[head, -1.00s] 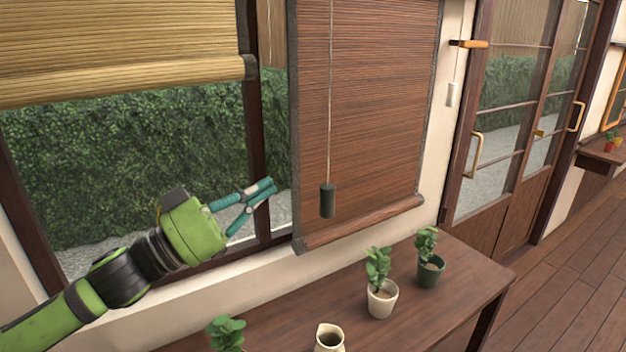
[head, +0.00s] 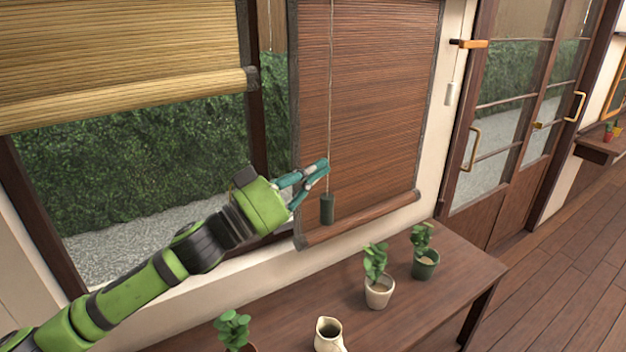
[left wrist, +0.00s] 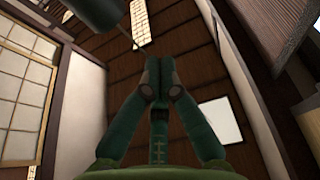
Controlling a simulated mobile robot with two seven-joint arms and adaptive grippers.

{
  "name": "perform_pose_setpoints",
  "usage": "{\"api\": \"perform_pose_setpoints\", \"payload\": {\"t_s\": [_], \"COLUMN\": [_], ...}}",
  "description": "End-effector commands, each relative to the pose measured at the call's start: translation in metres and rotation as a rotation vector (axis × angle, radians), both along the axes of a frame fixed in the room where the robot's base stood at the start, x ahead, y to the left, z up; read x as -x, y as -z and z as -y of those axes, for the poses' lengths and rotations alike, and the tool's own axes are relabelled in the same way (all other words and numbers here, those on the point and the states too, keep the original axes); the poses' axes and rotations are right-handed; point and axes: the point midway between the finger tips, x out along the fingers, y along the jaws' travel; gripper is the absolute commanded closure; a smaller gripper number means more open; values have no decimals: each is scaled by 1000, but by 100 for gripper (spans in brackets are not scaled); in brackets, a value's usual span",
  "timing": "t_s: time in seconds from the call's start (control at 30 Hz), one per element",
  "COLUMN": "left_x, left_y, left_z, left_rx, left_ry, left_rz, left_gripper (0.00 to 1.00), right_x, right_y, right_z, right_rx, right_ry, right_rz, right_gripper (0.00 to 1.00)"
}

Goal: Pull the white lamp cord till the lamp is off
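A white pull (head: 450,93) hangs on a thin cord below a small orange fitting (head: 473,44), on the wall strip between the brown blind and the glazed doors. No lamp body or light shows clearly. A dark green pull (head: 327,209) hangs on another cord in front of the brown blind (head: 385,110). My left gripper (head: 324,169) is beside that cord, just above the dark pull and well left of the white one. My right gripper is out of view.
A wooden table (head: 445,285) below the blind holds potted plants (head: 379,291) and a small jug (head: 328,335). A pale rolled blind (head: 120,60) hangs at the left. Glazed doors (head: 505,125) stand right of the white pull, with open floor before them.

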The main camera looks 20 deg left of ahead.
Motion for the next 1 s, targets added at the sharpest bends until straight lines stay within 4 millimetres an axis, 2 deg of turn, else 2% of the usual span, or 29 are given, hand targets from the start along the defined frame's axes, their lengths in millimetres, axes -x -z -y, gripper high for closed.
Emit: {"api": "perform_pose_setpoints", "payload": {"t_s": [0.1,0.3,0.77,0.87,1.0], "left_x": [0,1,1,1,1], "left_y": [17,35,42,50,74], "left_z": [-1,-1,-1,-1,-1], "left_rx": [3,3,1,1,2], "left_ry": [-1,-2,-2,-1,-1], "left_rz": [-6,-5,-2,-3,-4], "left_gripper": [100,100,100,100,100], "right_x": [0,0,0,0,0], "right_y": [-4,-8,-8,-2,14], "right_z": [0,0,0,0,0], "right_rx": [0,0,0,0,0], "right_ry": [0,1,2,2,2], "right_rz": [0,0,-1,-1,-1], "right_gripper": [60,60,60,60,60]}}
